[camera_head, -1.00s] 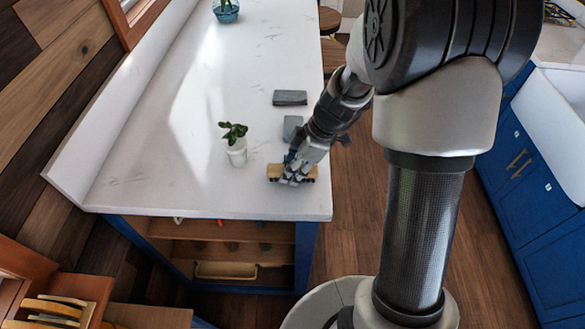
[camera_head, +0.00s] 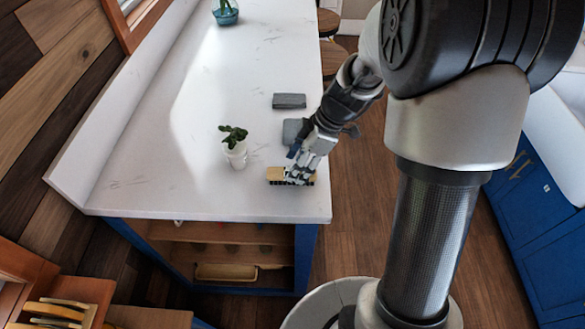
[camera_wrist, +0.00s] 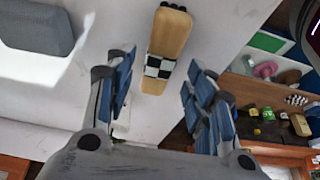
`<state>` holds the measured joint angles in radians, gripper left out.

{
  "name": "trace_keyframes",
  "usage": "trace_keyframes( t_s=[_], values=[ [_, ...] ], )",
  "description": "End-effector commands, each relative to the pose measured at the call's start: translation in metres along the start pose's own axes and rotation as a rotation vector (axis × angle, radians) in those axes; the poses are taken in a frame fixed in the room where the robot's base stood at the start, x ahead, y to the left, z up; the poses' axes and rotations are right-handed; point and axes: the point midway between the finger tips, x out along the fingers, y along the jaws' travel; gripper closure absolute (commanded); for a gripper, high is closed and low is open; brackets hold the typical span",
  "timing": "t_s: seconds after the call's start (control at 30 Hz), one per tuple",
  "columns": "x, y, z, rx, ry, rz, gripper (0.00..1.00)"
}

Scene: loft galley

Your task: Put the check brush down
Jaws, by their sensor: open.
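The check brush (camera_head: 276,175) has a wooden body and dark bristles. It rests on the white counter (camera_head: 200,190) near the front right corner. In the wrist view the brush (camera_wrist: 170,35) shows its black-and-white checked band and lies beyond and between my fingertips, with gaps on both sides. My gripper (camera_head: 300,172) is just above and beside the brush in the head view, covering part of it. My gripper (camera_wrist: 160,80) is open and empty in the wrist view, its blue-padded fingers spread apart.
A small plant in a white pot (camera_head: 236,154) stands left of the brush. Two grey blocks, one farther (camera_head: 289,101) and one nearer (camera_head: 294,130), lie behind it. A blue bowl with a plant (camera_head: 226,16) is far back. The counter's left part is clear.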

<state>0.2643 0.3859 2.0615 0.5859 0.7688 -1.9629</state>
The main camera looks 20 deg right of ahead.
Motion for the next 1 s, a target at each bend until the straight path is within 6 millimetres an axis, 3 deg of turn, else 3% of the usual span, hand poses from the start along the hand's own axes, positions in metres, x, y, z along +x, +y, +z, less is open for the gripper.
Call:
trace_keyframes(
  t_s=[0.03,0.2,0.57,0.67,0.8,1.0],
  values=[
    [-0.015,0.002,-0.001,0.0,0.001,0.006,0.51],
    [-0.05,0.001,-0.001,-0.001,0.0,0.004,0.51],
    [-0.089,-0.008,-0.007,0.04,-0.015,0.012,0.51],
    [-0.107,-0.03,-0.019,0.14,-0.049,0.04,0.51],
    [-0.139,-0.078,-0.036,0.37,-0.102,0.124,0.51],
    [-0.168,-0.147,-0.039,0.738,-0.109,0.296,0.51]
  ],
)
